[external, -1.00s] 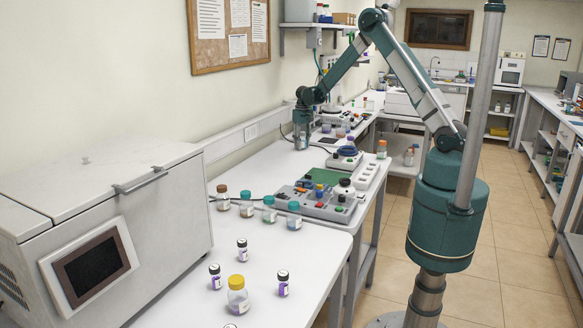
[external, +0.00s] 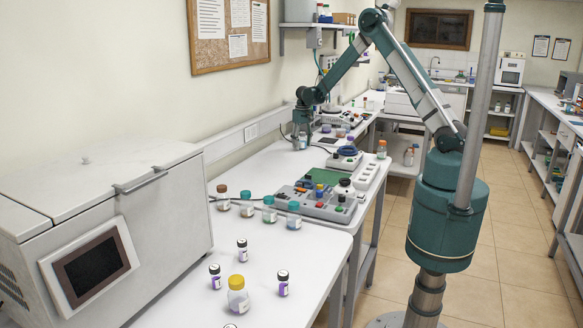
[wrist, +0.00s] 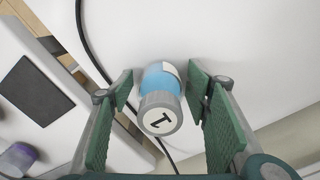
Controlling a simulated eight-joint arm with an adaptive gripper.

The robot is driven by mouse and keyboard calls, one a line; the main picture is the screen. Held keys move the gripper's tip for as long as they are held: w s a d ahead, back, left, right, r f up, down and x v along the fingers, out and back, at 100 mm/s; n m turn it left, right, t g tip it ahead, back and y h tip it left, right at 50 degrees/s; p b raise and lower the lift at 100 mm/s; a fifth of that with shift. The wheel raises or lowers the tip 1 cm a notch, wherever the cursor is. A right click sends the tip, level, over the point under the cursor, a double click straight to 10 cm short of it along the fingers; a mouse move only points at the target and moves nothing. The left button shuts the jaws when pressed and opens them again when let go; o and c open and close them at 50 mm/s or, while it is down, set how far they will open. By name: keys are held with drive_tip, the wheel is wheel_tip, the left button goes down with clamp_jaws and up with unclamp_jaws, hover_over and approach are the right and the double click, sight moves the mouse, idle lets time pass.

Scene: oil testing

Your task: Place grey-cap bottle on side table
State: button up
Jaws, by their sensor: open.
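The grey-cap bottle (wrist: 160,110) has a blue body, a white label patch and a "1" on its cap. In the wrist view it lies between the two green fingers of my gripper (wrist: 158,90), with gaps on both sides. My gripper is open around it. In the external view my gripper (external: 302,138) points down over the far part of the white table (external: 262,163) by the wall, and a small pale part of the bottle (external: 302,144) shows between the fingers. Which surface is the side table, I cannot tell.
A device (external: 344,157) and a control box (external: 318,202) stand nearer on the table. Several capped bottles, including a brown-capped one (external: 223,197), stand in front. A black cable (wrist: 100,65) runs beside the bottle. A purple-topped bottle (wrist: 17,160) is at lower left in the wrist view.

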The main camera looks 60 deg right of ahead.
sight(303, 133)
wheel_tip(303, 133, up, 12)
drive_tip(key=shift+r, duration=0.1)
idle(0.5)
idle(0.6)
drive_tip(key=shift+s+a+r, duration=0.1)
drive_tip(key=shift+a+r, duration=0.1)
drive_tip(key=shift+a, duration=0.05)
drive_tip(key=s+a+r+n+t, duration=0.2)
drive_tip(key=s+a+r, duration=0.5)
drive_tip(key=a+r, duration=0.4)
drive_tip(key=s+a+r+n+t, duration=0.1)
drive_tip(key=s+a+r, duration=0.7)
drive_tip(key=a, duration=0.5)
drive_tip(key=s+a+n+t, duration=0.2)
drive_tip(key=s+a, duration=0.7)
drive_tip(key=s, duration=0.3)
drive_tip(key=s+a+n+t, duration=0.1)
drive_tip(key=s+a+t, duration=0.1)
drive_tip(key=s+a, duration=0.7)
drive_tip(key=s, duration=0.4)
drive_tip(key=shift+f+n, duration=0.3)
drive_tip(key=shift+n, duration=0.1)
